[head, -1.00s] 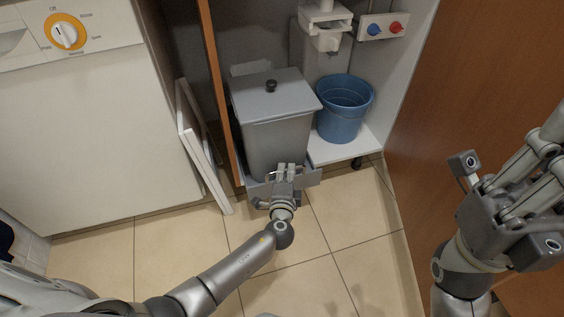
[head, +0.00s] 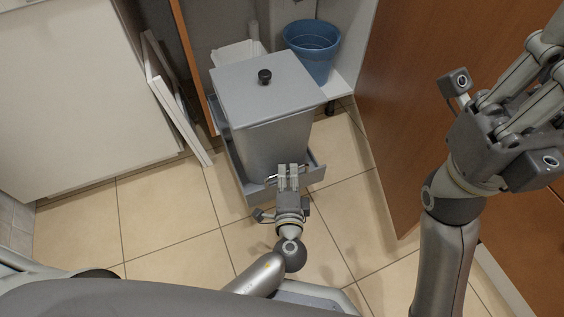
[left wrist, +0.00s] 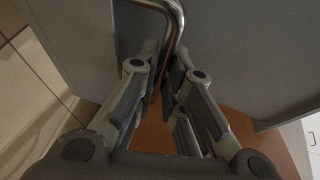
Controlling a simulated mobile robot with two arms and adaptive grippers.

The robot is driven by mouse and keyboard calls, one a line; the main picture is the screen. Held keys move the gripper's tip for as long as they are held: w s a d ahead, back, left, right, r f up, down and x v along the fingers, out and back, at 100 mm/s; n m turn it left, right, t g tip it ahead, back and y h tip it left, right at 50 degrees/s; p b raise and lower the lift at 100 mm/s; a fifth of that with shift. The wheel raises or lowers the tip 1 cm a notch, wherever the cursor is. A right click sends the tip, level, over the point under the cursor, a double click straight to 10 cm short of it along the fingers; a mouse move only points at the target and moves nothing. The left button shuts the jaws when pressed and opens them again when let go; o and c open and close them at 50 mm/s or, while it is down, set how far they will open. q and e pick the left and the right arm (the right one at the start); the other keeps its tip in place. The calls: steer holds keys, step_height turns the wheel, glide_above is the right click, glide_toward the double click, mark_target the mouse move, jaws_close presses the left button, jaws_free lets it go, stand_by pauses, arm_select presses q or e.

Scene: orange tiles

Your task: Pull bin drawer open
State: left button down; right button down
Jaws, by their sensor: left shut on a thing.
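The grey bin drawer (head: 316,174) stands out of the cabinet over the floor tiles. It carries a grey bin (head: 275,140) with a flat lid and black knob. My left gripper (head: 288,170) is at the drawer's front, shut on its metal handle (head: 271,180). In the left wrist view the bent handle bar (left wrist: 178,18) runs down between the fingers of the left gripper (left wrist: 160,75), against the grey drawer front. My right gripper (head: 530,65) is raised at the right, away from the drawer; its fingers overlap and its opening is unclear.
A blue bucket (head: 312,48) stands on the cabinet shelf behind the bin. A white panel door (head: 172,95) stands open at left beside a white appliance (head: 75,100). A brown wooden panel (head: 400,120) is at right. Tiled floor (head: 165,215) in front is clear.

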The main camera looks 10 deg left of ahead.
arm_select(q)
steer(key=shift+s+d, duration=0.25)
steer(key=shift+s, duration=0.2)
steer(key=c, duration=1.5)
jaws_free()
steer(key=shift+s+d, duration=0.1)
steer(key=shift+s, duration=0.05)
steer(key=v, duration=1.1)
steer(key=shift+s+d, duration=0.1)
steer(key=shift+s, duration=0.3)
